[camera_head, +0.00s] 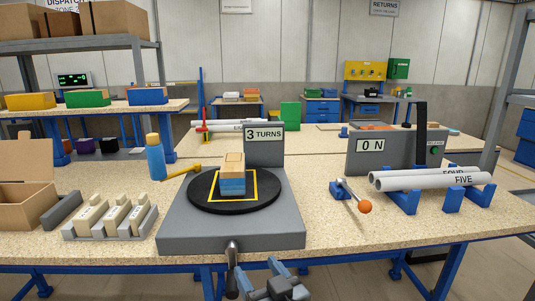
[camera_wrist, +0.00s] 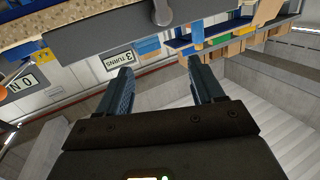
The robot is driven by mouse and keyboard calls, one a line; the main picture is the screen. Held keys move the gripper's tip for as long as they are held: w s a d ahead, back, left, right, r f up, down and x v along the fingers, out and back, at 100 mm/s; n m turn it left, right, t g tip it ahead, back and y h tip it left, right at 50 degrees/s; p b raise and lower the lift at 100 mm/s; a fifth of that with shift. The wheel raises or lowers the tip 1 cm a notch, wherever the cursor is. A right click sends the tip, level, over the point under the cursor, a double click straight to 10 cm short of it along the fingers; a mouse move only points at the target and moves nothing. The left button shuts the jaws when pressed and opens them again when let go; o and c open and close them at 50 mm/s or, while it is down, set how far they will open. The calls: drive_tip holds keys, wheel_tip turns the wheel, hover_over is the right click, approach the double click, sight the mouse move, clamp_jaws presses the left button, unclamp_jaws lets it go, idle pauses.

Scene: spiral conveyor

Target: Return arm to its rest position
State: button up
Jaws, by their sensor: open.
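My gripper (camera_head: 262,268) is at the bottom centre of the head view, in front of the table's near edge. In the wrist view my gripper (camera_wrist: 158,83) has its two dark fingers spread apart with nothing between them. A stack of blocks (camera_head: 232,175), wooden above and blue below, stands inside a yellow square on the black turntable (camera_head: 264,200). The turntable sits on a grey base (camera_head: 190,228) with a sign (camera_head: 264,145) reading "3 TURNS" behind it. The sign also shows tilted in the wrist view (camera_wrist: 122,58).
A grey rack (camera_head: 108,235) with pale pieces and an open cardboard box (camera_head: 22,200) are at left. A blue bottle (camera_head: 155,160) stands behind. At right are a lever with an orange knob (camera_head: 365,207), labelled tubes (camera_head: 430,181) on blue supports, and a grey "ON" box (camera_head: 380,158).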

drive_tip(key=s+d+f+m+h, duration=0.2)
drive_tip(key=s+d+f, duration=0.3)
drive_tip(key=s+d, duration=0.45)
drive_tip(key=s+d+f+m+h, duration=0.15)
drive_tip(key=s+d+f, duration=0.35)
drive_tip(key=s, duration=0.8)
drive_tip(key=s+d+r+h, duration=0.1)
drive_tip(key=s+d+r, duration=0.2)
drive_tip(key=s, duration=0.4)
drive_tip(key=s+d+r+m+h, duration=0.1)
drive_tip(key=s+d+r+h, duration=0.1)
drive_tip(key=s, duration=0.5)
drive_tip(key=s+d+r+h, duration=0.1)
drive_tip(key=s+d+r, duration=0.2)
drive_tip(key=s+r, duration=0.2)
drive_tip(key=s, duration=0.3)
drive_tip(key=shift+d+g, duration=0.3)
